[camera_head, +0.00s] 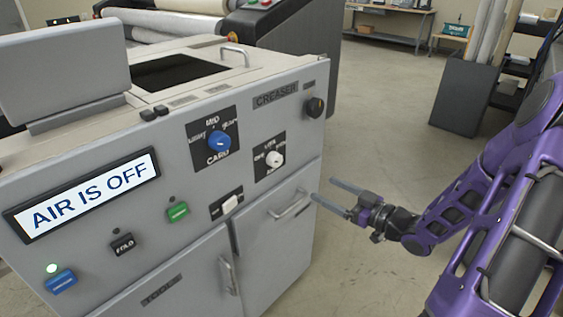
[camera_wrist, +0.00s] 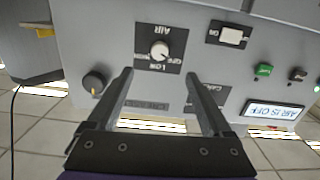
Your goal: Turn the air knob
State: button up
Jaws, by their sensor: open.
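The air knob (camera_head: 274,158) is a round white knob on a black plate on the grey machine's front panel. In the wrist view the same knob (camera_wrist: 160,50) shows upside down, with AIR, OFF and LOW lettering around it. The display (camera_head: 85,194) reads "AIR IS OFF". My gripper (camera_head: 323,190) is open and empty, to the right of the knob and a little lower, apart from the panel. In the wrist view the knob lies just beyond the gap between my fingertips (camera_wrist: 158,75). Nothing touches the knob.
Near the knob are a blue CARD knob (camera_head: 217,141), a black knob (camera_head: 316,106), a white rocker switch (camera_head: 229,203) and a green button (camera_head: 178,211). A cabinet handle (camera_head: 289,204) sticks out below. Open floor (camera_head: 375,130) lies right of the machine.

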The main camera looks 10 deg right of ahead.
jog(key=b, duration=0.1)
send_near(279, 162)
jog(key=shift+t, duration=0.3)
jog(key=x, duration=0.9)
jog(key=shift+a+f, duration=0.1)
jog(key=shift+a, duration=0.15)
grip_shut()
jog(key=shift+m, duration=0.3)
